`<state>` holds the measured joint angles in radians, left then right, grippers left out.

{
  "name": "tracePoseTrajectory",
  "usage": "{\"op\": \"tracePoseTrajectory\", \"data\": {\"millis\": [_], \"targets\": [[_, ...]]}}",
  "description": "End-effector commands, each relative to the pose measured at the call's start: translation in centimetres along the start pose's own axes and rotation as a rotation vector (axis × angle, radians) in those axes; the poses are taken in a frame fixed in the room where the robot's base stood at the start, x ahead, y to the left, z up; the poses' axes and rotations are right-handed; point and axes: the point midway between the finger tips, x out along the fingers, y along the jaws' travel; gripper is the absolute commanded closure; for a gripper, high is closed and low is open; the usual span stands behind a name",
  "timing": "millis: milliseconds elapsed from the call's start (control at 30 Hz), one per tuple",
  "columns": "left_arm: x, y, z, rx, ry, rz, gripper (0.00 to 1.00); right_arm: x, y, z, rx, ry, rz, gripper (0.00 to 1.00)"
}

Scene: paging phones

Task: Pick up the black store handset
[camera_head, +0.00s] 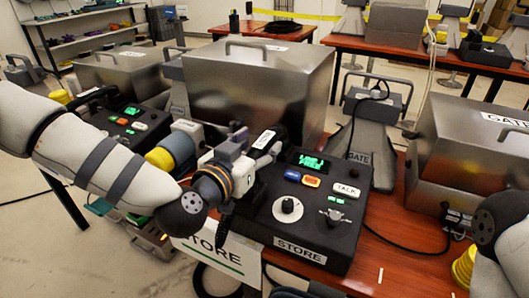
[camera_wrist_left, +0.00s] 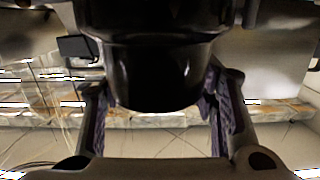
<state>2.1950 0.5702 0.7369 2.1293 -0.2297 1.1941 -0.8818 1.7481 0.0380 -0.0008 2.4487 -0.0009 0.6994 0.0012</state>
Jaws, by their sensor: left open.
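The store phone is a black console (camera_head: 310,215) with a green display, buttons, a knob and a STORE label on its front. My left gripper (camera_head: 238,148) is over the console's left side. In the left wrist view, a black rounded piece, which looks like the store handset (camera_wrist_left: 155,75), fills the middle between the two open fingers of the gripper. I cannot tell whether the fingers touch it. In the head view my gripper and wrist hide most of the handset. A dark coiled cord (camera_head: 226,218) hangs below the wrist. My right gripper is out of view.
A large metal box (camera_head: 258,85) stands behind the console. A second phone console (camera_head: 128,122) is at the left. A grey GATE stand (camera_head: 368,140) and a metal GATE box (camera_head: 470,150) are to the right. A white sign (camera_head: 218,258) hangs at the front edge.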

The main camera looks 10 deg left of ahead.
Motion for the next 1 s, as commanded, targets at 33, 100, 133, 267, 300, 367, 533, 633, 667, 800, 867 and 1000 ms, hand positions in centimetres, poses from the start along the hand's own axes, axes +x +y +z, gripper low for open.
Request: {"op": "tracePoseTrajectory", "data": {"millis": [33, 100, 133, 267, 300, 367, 533, 633, 667, 800, 867, 1000], "targets": [[0.8, 0.1, 0.4, -0.001, -0.004, 0.001, 0.47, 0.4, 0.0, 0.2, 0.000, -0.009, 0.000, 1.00], [1.5, 0.1, 0.3, 0.000, -0.004, 0.003, 0.47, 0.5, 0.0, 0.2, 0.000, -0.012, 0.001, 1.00], [1.6, 0.1, 0.3, 0.000, -0.004, 0.003, 0.47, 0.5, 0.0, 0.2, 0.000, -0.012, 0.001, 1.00], [1.7, 0.2, 0.1, 0.000, -0.002, 0.003, 0.47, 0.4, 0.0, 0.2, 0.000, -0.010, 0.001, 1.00], [1.7, 0.2, 0.1, 0.000, -0.002, 0.003, 0.47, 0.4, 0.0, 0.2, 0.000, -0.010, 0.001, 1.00], [1.7, 0.2, 0.1, 0.000, -0.002, 0.003, 0.53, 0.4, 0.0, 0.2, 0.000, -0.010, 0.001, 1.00], [1.6, 0.1, 0.1, 0.000, -0.002, 0.003, 0.92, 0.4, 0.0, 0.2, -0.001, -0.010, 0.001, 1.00], [1.6, 0.1, 0.1, 0.000, -0.003, 0.003, 1.00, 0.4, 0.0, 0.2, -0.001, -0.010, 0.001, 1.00], [1.7, 0.1, 0.1, 0.000, -0.001, 0.003, 1.00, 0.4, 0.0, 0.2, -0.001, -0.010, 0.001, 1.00], [1.6, 0.1, 0.1, 0.000, -0.001, 0.003, 1.00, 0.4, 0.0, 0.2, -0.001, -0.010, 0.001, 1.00], [1.6, 0.1, -0.1, 0.000, 0.000, 0.003, 1.00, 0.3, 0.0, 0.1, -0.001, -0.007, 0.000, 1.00], [1.3, 0.1, -1.7, 0.002, 0.007, 0.003, 1.00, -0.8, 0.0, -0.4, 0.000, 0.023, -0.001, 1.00]]}}
